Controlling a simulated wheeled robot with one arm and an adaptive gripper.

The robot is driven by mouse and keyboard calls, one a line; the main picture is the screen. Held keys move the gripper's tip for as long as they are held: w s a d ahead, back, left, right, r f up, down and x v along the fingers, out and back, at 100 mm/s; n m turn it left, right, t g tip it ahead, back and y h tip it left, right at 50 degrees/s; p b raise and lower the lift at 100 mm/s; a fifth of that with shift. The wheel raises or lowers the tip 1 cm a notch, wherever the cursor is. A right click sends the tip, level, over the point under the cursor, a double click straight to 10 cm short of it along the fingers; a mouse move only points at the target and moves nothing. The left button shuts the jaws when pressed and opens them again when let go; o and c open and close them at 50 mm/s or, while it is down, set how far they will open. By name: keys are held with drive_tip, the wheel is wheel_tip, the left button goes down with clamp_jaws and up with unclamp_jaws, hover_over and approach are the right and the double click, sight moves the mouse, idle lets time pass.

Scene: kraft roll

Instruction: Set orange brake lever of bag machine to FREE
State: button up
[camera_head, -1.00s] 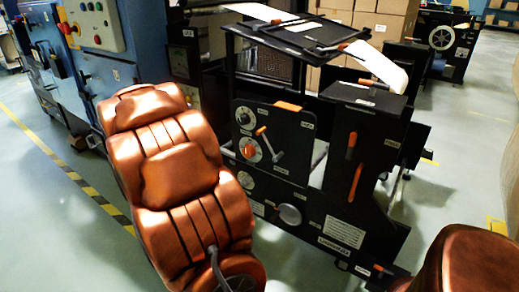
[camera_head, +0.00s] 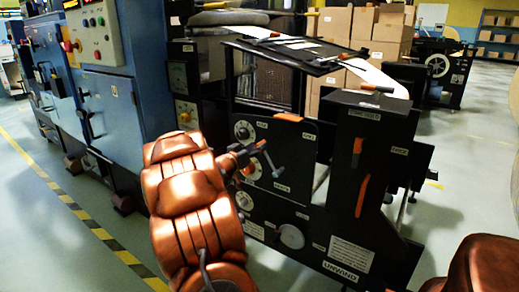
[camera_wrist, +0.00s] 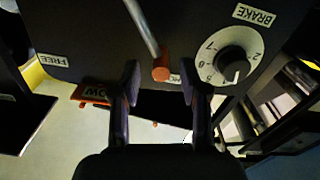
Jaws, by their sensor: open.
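The bag machine's brake lever is a silver rod (camera_wrist: 142,26) with an orange tip (camera_wrist: 161,73), on a black panel. In the wrist view the tip shows between the labels FREE (camera_wrist: 52,60) and BRAKE (camera_wrist: 254,15). My gripper (camera_wrist: 160,84) is open, with one finger on each side of the orange tip and visible gaps. Whether the tip lies within the finger depth I cannot tell. In the head view the orange tip (camera_head: 260,144) shows just right of my gripper (camera_head: 248,150), and the rod (camera_head: 273,164) runs down right from it.
A white numbered dial (camera_wrist: 228,55) sits close to the right finger. Other orange handles (camera_head: 357,146) are on the machine's right column. A blue cabinet (camera_head: 105,100) stands at left. Open floor (camera_head: 60,240) lies at lower left, with a yellow-black stripe.

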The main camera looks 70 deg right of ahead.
drive_tip(key=shift+b+x, duration=0.35)
drive_tip(key=shift+x, duration=1)
drive_tip(key=shift+c, duration=0.2)
clamp_jaws()
drive_tip(key=shift+w, duration=0.1)
